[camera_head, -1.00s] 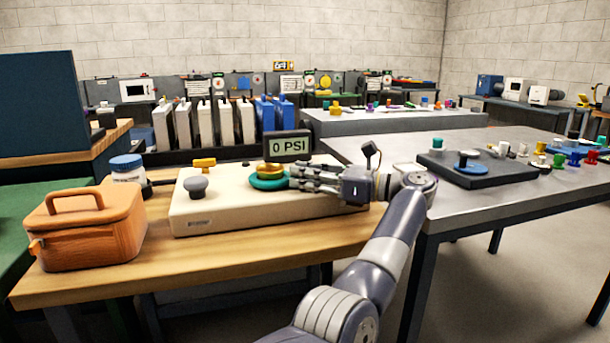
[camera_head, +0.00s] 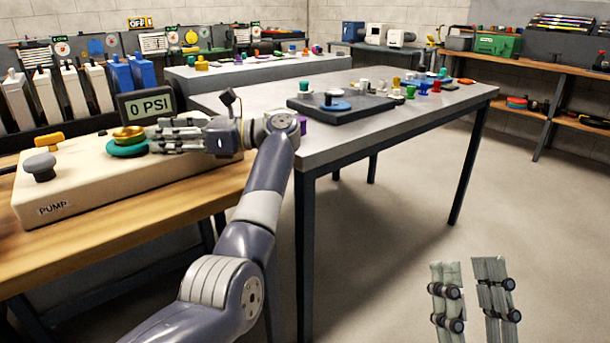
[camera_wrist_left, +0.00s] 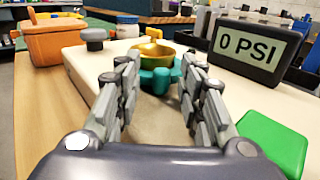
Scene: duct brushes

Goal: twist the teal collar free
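The teal collar (camera_head: 128,150) sits on the cream pump housing (camera_head: 110,182), under a brass cup-shaped fitting (camera_head: 129,134). My left gripper (camera_head: 160,134) reaches in from the right, its fingertips at the collar's right side. In the left wrist view, its two fingers (camera_wrist_left: 160,75) are apart, one on each side of the collar (camera_wrist_left: 161,81). Whether they touch it I cannot tell. The collar's lower edge is partly hidden there. My right gripper (camera_head: 468,264) is open and empty, low over the floor at the right.
A display reading 0 PSI (camera_head: 147,104) stands just behind the collar. A grey table (camera_head: 330,148) with a dark block and small coloured parts stands right. The floor there is clear.

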